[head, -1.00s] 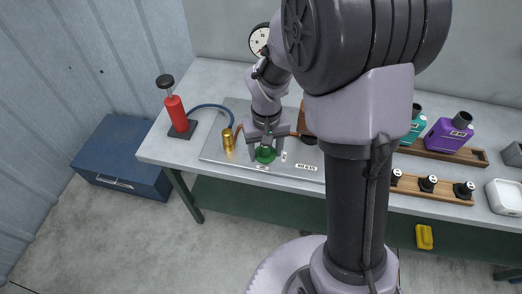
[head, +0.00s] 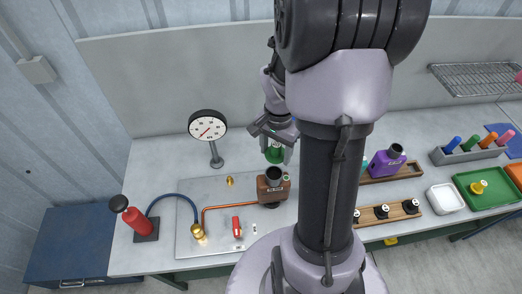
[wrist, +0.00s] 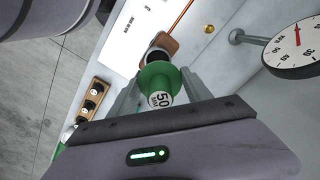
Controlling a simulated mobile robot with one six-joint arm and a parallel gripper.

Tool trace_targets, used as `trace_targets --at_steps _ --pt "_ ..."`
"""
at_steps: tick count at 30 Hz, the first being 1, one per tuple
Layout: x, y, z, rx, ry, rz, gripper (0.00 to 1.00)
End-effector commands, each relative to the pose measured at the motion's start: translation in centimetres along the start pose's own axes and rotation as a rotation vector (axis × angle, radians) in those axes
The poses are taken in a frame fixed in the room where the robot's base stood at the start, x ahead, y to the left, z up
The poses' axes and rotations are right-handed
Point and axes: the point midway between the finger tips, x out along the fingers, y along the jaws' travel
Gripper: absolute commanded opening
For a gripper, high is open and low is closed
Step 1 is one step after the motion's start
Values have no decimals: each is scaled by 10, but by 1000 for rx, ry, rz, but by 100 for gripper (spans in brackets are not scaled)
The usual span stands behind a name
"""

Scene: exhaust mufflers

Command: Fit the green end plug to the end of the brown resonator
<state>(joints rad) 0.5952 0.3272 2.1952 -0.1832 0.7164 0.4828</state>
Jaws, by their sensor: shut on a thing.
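The green end plug (head: 275,155) is held between the fingers of my gripper (head: 277,150), which is shut on it. In the wrist view the plug (wrist: 160,80) has a wide green flange and a white label reading 50. The brown resonator (head: 272,192) stands on the metal plate with its black round end (head: 273,174) facing up. In the head view the plug appears just above this end. In the wrist view the resonator (wrist: 170,44) lies beyond the plug, partly hidden by it. I cannot tell the exact gap or alignment.
A copper pipe (head: 230,207) runs from the resonator to a brass fitting (head: 198,231). A pressure gauge (head: 207,127) stands behind on the left. A red pump (head: 134,217) is at the left. A wooden rack with a purple muffler (head: 387,161) is on the right, partly behind my arm.

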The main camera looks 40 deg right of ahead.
Motion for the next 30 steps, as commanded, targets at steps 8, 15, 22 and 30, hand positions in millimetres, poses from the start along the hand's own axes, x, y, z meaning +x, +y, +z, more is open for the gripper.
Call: trace_targets --at_steps 8,15,22,30 --pt "26 0 1 -2 -2 1 22" --pt "56 0 1 -4 -1 0 22" --pt "59 0 0 -4 0 0 22" --pt "59 0 0 -5 0 0 22"
